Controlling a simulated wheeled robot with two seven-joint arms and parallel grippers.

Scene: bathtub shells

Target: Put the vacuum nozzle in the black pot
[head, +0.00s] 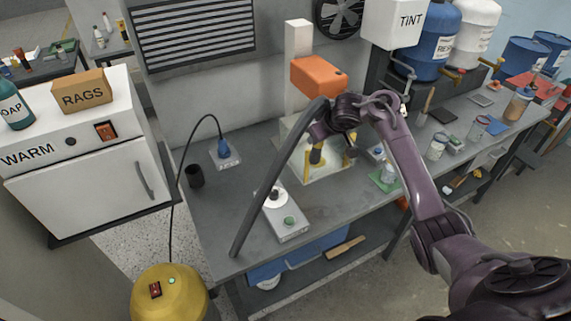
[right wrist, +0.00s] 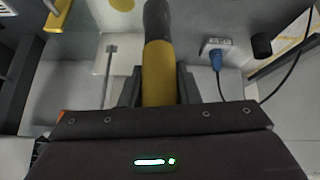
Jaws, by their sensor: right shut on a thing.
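The vacuum nozzle (head: 316,155) has a yellow band and a dark end. My right gripper (head: 318,138) is shut on it above the bench, in front of the orange-headed machine. In the right wrist view the nozzle (right wrist: 158,70) sits between the fingers of my right gripper (right wrist: 159,92), its dark end pointing away. The black pot (head: 194,176) stands upright at the bench's left end, well left of the gripper. It also shows in the right wrist view (right wrist: 262,45). My left gripper is out of view.
A blue plug (head: 223,144) with a black cable sits in a grey socket box between pot and machine. A grey device with a green button (head: 290,220) lies near the front edge. The orange-headed machine (head: 318,76) stands behind my gripper. A yellow vacuum (head: 170,295) stands below.

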